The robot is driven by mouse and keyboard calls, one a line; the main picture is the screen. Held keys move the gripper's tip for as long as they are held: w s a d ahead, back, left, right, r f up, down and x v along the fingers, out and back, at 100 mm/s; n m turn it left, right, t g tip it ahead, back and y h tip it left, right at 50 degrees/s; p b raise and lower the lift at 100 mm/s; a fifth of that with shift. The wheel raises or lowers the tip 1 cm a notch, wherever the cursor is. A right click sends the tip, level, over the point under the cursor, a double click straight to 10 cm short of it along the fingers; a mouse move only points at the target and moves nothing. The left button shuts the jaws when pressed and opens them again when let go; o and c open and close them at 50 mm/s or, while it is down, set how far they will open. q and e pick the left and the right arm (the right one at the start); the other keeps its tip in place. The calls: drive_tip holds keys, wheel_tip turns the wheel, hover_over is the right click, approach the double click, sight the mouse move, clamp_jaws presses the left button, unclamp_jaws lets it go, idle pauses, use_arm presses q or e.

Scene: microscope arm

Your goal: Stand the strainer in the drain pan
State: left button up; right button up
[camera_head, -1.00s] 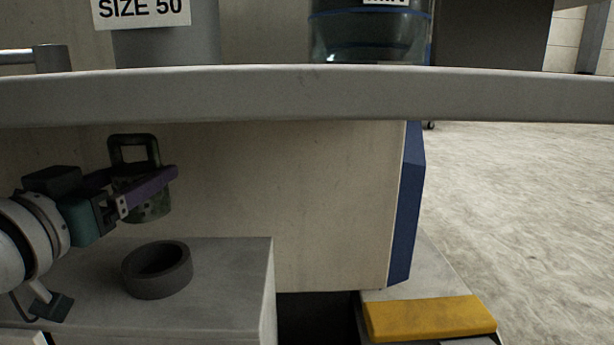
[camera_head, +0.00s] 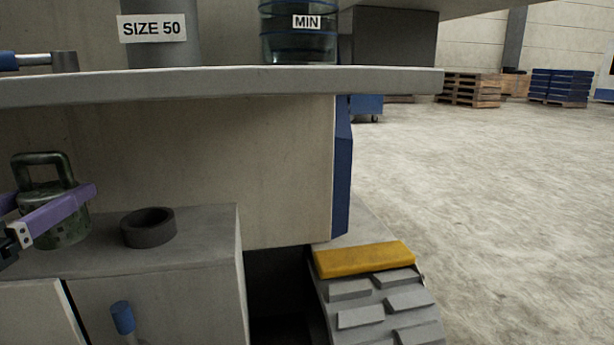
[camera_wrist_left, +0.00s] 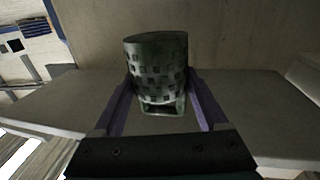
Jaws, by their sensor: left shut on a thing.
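The strainer (camera_head: 68,235) is a dark green, mottled can with small square holes and a loop handle on top, at the left of the head view. My left gripper (camera_head: 72,205) is shut on it, a purple finger across its front. In the left wrist view the strainer (camera_wrist_left: 157,70) sits between the two purple fingers. It looks upright, left of the drain pan. I cannot tell whether its bottom touches the ledge. The drain pan (camera_head: 148,236) looks like a short, dark, round ring, empty, on the grey ledge. My right gripper is not in view.
The grey ledge (camera_head: 200,240) has bare room around the pan. A thick grey shelf (camera_head: 220,88) overhangs it, bearing a grey cylinder marked SIZE 50 (camera_head: 165,50) and a clear container marked MIN (camera_head: 290,45). A yellow block (camera_head: 363,258) lies at right.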

sight(46, 201)
use_arm(q)
drive_tip(key=shift+d, duration=0.1)
drive_tip(key=shift+s+d+r+m+h, duration=0.3)
drive_tip(key=shift+s+d+m+h, duration=0.45)
drive_tip(key=shift+h, duration=0.35)
drive_tip(key=shift+s+d+r+m+h, duration=0.25)
drive_tip(key=shift+s+d+m+h, duration=0.45)
drive_tip(key=shift+h, duration=0.4)
drive_tip(key=s+d+r+m+g+h, duration=0.8)
drive_tip(key=s+d+r+m+h, duration=0.15)
drive_tip(key=s+h, duration=0.2)
wheel_tip(46, 201, up, 91)
drive_tip(key=n+p, duration=0.1)
drive_tip(key=p, duration=9.5)
drive_tip(key=shift+s+r+y, duration=0.2)
drive_tip(key=shift+y, duration=0.15)
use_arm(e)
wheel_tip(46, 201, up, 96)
use_arm(q)
drive_tip(key=shift+t, duration=0.3)
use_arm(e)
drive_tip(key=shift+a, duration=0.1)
